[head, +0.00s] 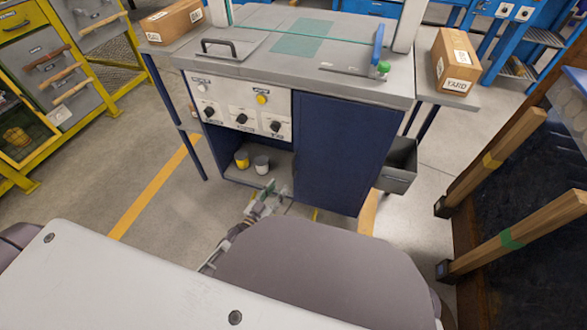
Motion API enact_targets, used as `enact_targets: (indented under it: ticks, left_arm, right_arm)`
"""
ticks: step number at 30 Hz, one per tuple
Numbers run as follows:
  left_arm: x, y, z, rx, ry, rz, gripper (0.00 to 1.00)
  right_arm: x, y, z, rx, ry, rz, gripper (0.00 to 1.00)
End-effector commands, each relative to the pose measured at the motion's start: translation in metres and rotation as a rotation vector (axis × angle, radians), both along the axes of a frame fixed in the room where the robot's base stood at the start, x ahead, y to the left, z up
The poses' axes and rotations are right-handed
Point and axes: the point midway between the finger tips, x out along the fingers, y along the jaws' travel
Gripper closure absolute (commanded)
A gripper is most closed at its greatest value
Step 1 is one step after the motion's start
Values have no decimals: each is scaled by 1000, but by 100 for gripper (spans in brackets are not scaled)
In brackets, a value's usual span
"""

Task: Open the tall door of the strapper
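The strapper (330,78) stands ahead of me, with a grey top and a dark blue body. Its tall door (343,150) is the plain dark blue panel on the right of the front. It looks shut, flush with the front; I see no handle on it. My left gripper (270,192) is low in front of the strapper, just left of the door's lower left edge. Its fingers look apart, with nothing between them. It shows small, and I cannot tell whether it touches the door. My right gripper is not in view.
Left of the door are a knob panel (243,112) and an open shelf with a yellow cup (241,160) and a white cup (262,165). A grey bin (398,168) hangs at the right side. Boxes (456,62) flank the top. Wooden posts (515,235) stand at the right.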

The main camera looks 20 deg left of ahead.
Motion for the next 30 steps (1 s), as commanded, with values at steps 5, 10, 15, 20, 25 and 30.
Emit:
enact_targets:
  ticks: [5, 10, 15, 20, 25, 30]
  left_arm:
    - [18, -4, -1, -1, -3, 0, 66]
    - [35, -8, 0, 0, -2, 0, 66]
    - [51, -12, -1, 0, -1, 0, 66]
    - [66, -16, -1, 0, -1, -1, 66]
    - [82, -19, -1, 1, -2, 0, 66]
    - [98, -23, 0, 1, -2, 0, 66]
  right_arm:
    - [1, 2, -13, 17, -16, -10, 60]
    - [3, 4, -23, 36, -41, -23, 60]
    - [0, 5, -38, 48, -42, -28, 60]
    - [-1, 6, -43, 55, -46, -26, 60]
    - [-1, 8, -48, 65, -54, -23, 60]
    - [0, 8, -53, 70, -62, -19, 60]
